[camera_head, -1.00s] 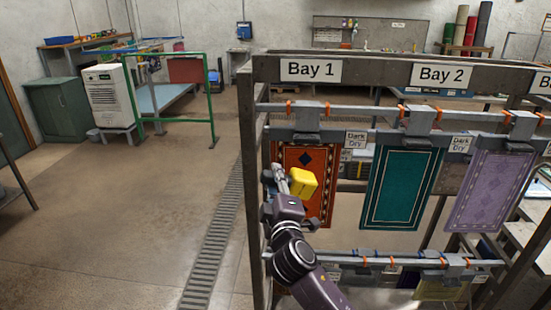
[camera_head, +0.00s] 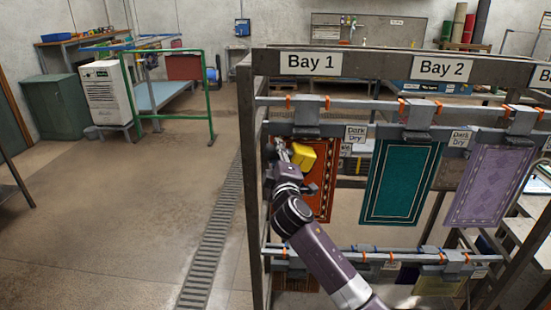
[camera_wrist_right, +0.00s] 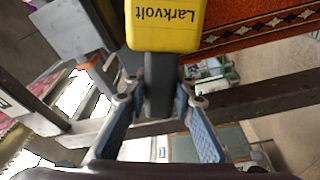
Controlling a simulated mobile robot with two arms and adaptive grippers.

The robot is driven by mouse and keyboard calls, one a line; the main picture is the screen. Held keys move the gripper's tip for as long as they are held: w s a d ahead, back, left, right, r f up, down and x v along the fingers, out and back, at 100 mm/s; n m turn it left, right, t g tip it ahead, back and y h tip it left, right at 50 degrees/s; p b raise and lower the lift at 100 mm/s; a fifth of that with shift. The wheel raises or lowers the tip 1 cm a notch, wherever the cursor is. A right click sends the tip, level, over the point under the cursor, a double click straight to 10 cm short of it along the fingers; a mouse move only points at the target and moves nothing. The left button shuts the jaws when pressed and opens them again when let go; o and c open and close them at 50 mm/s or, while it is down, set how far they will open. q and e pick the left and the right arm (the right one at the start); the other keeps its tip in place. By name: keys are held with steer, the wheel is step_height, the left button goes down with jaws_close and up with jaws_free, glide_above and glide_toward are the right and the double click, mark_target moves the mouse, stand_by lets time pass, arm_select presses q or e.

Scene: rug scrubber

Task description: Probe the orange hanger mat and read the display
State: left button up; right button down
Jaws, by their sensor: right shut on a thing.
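The orange hanger mat (camera_head: 325,190), with a dark patterned border, hangs in Bay 1, partly hidden behind my right arm and the meter. Its patterned edge also shows at the upper right of the right wrist view (camera_wrist_right: 265,28). My right gripper (camera_head: 281,152) is shut on the dark grey handle of a yellow meter (camera_head: 304,155) marked "Larkvolt" (camera_wrist_right: 165,28). The meter is in front of the mat's upper part; I cannot tell whether it touches the mat. No display face shows in either view. My left gripper is out of view.
A teal mat (camera_head: 402,182) and a lilac mat (camera_head: 489,185) hang to the right. The grey rack post (camera_head: 249,190) stands close on the left of my right arm. A lower rail (camera_head: 385,257) crosses below. Open floor (camera_head: 130,215) lies to the left.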

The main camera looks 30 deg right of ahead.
steer(key=shift+w+d+r, duration=0.1)
steer(key=shift+w+d, duration=0.05)
steer(key=shift+w, duration=0.1)
steer(key=shift+d+b+x, duration=0.2)
steer(key=shift+b+x, duration=0.05)
steer(key=shift+x, duration=0.65)
steer(key=shift+d+b+x, duration=0.15)
steer(key=shift+b+x, duration=0.1)
steer(key=shift+x, duration=0.6)
stand_by(0.5)
steer(key=shift+s, duration=0.15)
